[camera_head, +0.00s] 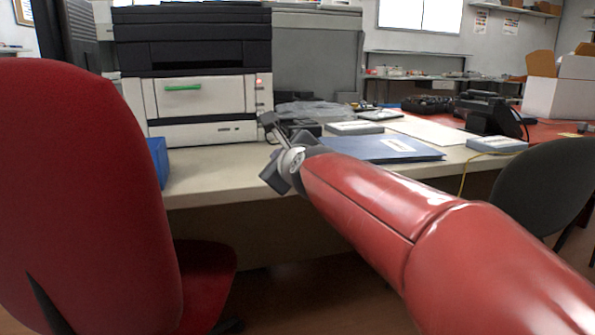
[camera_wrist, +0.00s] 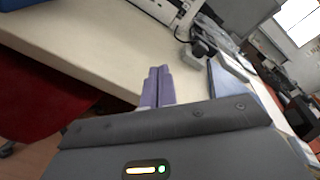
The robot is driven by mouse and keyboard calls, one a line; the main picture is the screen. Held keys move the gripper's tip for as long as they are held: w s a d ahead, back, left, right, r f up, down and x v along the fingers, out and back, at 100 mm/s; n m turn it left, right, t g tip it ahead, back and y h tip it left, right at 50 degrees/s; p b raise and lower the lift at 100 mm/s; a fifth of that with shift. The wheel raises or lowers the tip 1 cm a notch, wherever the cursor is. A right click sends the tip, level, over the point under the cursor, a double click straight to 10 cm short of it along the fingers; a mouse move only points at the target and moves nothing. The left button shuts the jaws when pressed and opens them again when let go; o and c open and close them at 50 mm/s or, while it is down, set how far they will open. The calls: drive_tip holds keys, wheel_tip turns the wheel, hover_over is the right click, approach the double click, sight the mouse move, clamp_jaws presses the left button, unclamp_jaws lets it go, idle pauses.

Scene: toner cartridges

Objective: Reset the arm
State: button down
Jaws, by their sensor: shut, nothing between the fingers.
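My red arm reaches in from the lower right of the head view, and my gripper (camera_head: 268,120) is at the front edge of the desk, in front of the printer. In the wrist view my gripper (camera_wrist: 158,74) shows its two purple-grey fingers side by side, shut with nothing between them. Below the fingers in that view is the desk's edge, with the pale desk top (camera_wrist: 110,52) beyond.
A printer (camera_head: 195,95) with a green handle stands on the desk (camera_head: 215,178). A blue box (camera_head: 158,160) is beside it, and a blue folder (camera_head: 385,149) lies right of my gripper. A red chair (camera_head: 85,190) stands left, a dark chair (camera_head: 545,190) right.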

drive_tip(key=s+d+f+n+g+h+p, duration=0.1)
drive_tip(key=s+d+f+n, duration=0.4)
drive_tip(key=s, duration=0.5)
drive_tip(key=s+d+f+n+g+h+p, duration=0.2)
drive_tip(key=s+d+f+n+g+p, duration=0.2)
drive_tip(key=s+d+n, duration=0.3)
drive_tip(key=s+d+f+n+g+h+p, duration=0.2)
drive_tip(key=s+d+f+n, duration=0.4)
drive_tip(key=s+n, duration=0.5)
drive_tip(key=s+d+g+p, duration=0.1)
drive_tip(key=s+g, duration=0.1)
drive_tip(key=s, duration=0.1)
drive_tip(key=shift+s+f, duration=0.15)
drive_tip(key=shift+s, duration=0.05)
